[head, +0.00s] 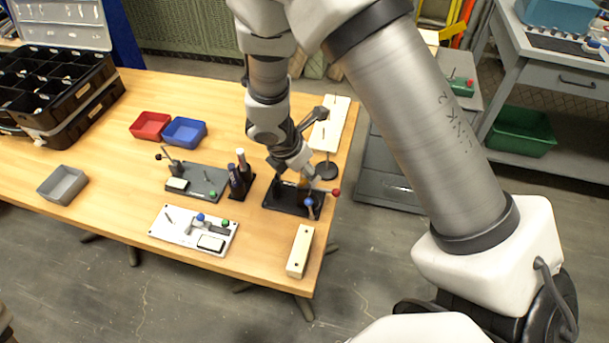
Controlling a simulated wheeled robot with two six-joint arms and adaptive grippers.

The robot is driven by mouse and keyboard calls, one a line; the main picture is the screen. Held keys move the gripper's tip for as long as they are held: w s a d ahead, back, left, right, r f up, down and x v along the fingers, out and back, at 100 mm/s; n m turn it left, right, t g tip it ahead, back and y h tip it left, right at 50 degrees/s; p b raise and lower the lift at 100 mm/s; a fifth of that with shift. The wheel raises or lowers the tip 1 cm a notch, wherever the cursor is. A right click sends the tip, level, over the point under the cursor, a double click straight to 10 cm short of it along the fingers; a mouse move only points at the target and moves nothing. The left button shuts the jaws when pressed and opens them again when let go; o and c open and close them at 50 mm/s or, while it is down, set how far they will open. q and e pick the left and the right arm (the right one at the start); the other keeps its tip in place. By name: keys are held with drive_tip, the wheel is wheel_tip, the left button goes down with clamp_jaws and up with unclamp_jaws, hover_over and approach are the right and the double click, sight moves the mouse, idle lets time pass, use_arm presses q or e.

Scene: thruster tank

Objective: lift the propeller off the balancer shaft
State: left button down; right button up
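My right gripper (304,168) reaches down over a black stand (286,198) near the right end of the wooden table. It is small and partly hidden by its own links, so I cannot tell whether its fingers are open or shut. A small orange part shows at its tip, over the stand; I cannot tell whether it is the propeller or whether the gripper touches it. A blue ball (309,202) and a red ball (336,192) show at the stand's right side. The balancer shaft cannot be made out clearly. My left gripper is not in view.
A grey plate (205,180), dark bottles (237,182), a white plate (190,238) and a pale block (299,251) surround the stand. A round black base (326,170) stands behind. Red (150,126), blue (185,132) and grey bins (62,185) are further left. The table's middle left is clear.

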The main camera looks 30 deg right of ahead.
drive_tip(key=shift+s+r, duration=0.1)
drive_tip(key=shift+r, duration=0.05)
clamp_jaws()
drive_tip(key=shift+r, duration=0.1)
wheel_tip(320, 180, up, 10)
drive_tip(key=p, duration=0.3)
